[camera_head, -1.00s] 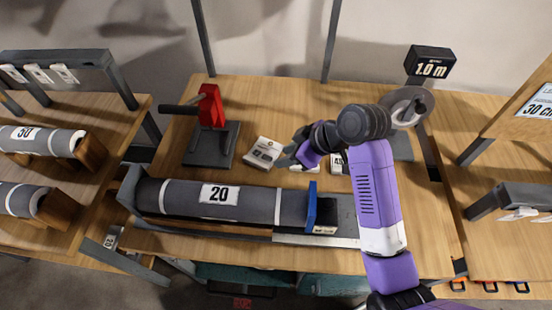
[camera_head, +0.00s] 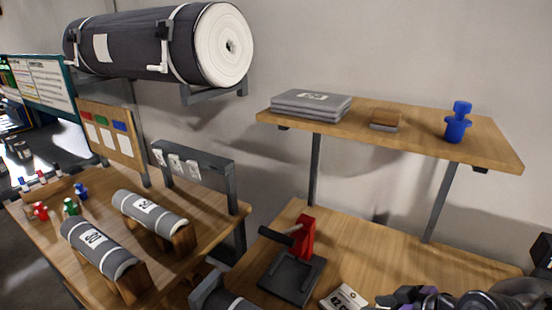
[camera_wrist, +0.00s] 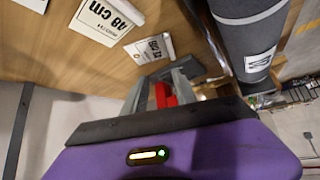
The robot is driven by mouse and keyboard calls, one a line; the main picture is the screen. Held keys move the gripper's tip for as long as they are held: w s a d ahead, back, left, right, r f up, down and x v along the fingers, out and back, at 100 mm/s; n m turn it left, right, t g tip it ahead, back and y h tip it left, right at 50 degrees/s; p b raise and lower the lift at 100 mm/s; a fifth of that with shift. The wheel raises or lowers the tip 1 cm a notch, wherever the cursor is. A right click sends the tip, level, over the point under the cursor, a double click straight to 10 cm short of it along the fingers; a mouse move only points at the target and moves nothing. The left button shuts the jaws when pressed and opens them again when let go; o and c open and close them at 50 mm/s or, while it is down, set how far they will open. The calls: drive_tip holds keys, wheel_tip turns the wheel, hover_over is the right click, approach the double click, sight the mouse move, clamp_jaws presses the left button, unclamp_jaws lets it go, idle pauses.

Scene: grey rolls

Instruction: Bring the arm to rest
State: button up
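My gripper (camera_head: 388,299) shows at the bottom edge of the head view, low over the right-hand table, partly cut off by the frame. In the wrist view its purple body fills the bottom, and two grey fingers stand apart with a gap between them (camera_wrist: 160,76). Nothing is held between them. A red part of the tool on the table shows beyond the gap. The rest of my arm lies along the lower right of the head view and is mostly cut off.
A shelf (camera_head: 400,139) above holds grey sheets (camera_head: 311,103) and a blue figure (camera_head: 457,122). A large dark roll (camera_head: 130,45) hangs left. A grey roll (camera_wrist: 248,35) lies near my gripper.

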drive_tip(key=w+d+r+m+t+h, duration=0.3)
drive_tip(key=r+t, duration=0.1)
drive_tip(key=t, duration=0.1)
drive_tip(key=s+a+m, duration=0.1)
drive_tip(key=s+a, duration=0.1)
drive_tip(key=s, duration=1)
drive_tip(key=s+a+t, duration=0.1)
drive_tip(key=s+a, duration=0.2)
drive_tip(key=s, duration=1)
drive_tip(key=s+a+m+t, duration=0.1)
drive_tip(key=s+a, duration=0.2)
drive_tip(key=s, duration=0.9)
drive_tip(key=shift+s+a+r+m+h, duration=0.2)
drive_tip(key=shift+s+m+h, duration=0.1)
drive_tip(key=shift+s+h, duration=0.1)
